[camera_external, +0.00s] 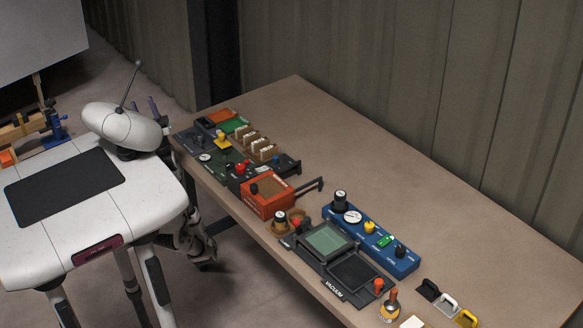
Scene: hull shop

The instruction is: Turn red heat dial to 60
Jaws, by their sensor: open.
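One orange-red knob (379,285) sits at the near right corner of the dark unit marked VACUUM (333,288). I cannot tell which is the heat dial, and no scale or pointer setting is readable. My gripper cannot be made out. My white body stands at the left, beside the bench's front edge.
An orange-red box (268,203) with a dark handle reaching right stands mid-bench. A blue panel (393,263) with a gauge and several knobs lies behind the vacuum unit. Coloured clips (447,302) lie at the near right. The bench's back half (400,165) is clear up to the ribbed wall.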

